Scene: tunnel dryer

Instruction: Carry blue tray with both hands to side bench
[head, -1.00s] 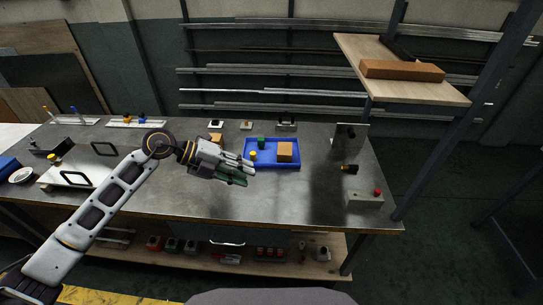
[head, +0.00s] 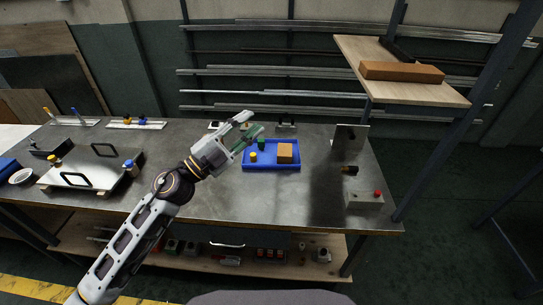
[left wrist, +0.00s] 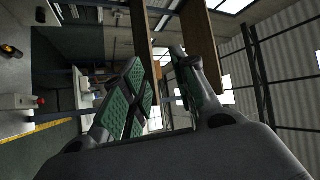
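The blue tray (head: 269,160) lies on the grey metal bench. It holds an orange block (head: 285,152), a small green piece (head: 261,143) and a small yellow piece (head: 253,157). My left gripper (head: 250,124) is at the tray's far left corner, its fingers pointing away and to the right. Its fingers are apart with nothing between them; whether they touch the tray I cannot tell. In the left wrist view the green-padded fingers (left wrist: 163,88) are also spread and empty. My right gripper is not in view. I cannot tell which surface is the side bench.
The metal bench (head: 225,195) is clear in front of the tray. A control box with a red button (head: 365,200) and an upright plate (head: 349,140) stand to the right. A wooden shelf (head: 400,85) with an orange-brown block hangs above right. A plate with handles (head: 85,172) lies left.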

